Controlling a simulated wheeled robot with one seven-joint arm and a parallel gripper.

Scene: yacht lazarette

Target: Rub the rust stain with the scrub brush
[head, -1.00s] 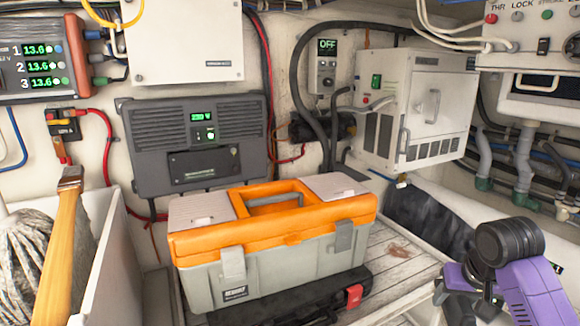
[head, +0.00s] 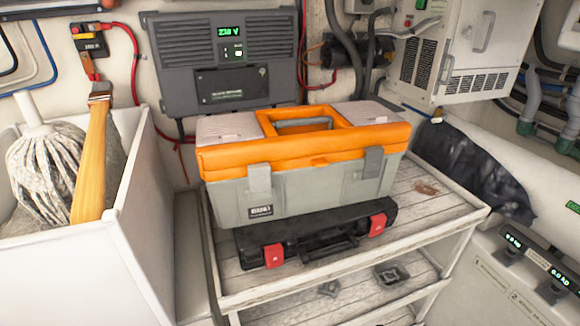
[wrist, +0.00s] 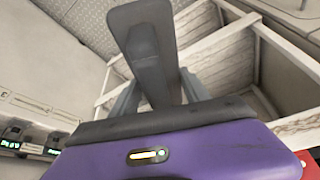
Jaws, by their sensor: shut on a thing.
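The rust stain (head: 426,188) is a small reddish-brown patch on the pale plank top of the shelf unit (head: 455,205), right of the orange-lidded toolbox. My purple gripper (wrist: 155,100) shows in the wrist view only. It is shut on a grey thing with a broad flat end, which I take for the scrub brush (wrist: 142,18). Its bristles cannot be made out. In the wrist view the brush is apart from the white shelf frame behind it. The stain cannot be made out there.
The toolbox (head: 300,185) stands on a black case (head: 320,240) and fills much of the shelf top. A white bin (head: 75,260) with a mop (head: 45,160) and a wooden-handled tool (head: 92,165) is at left. A dark bag (head: 475,170) lies behind the shelf's right end.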

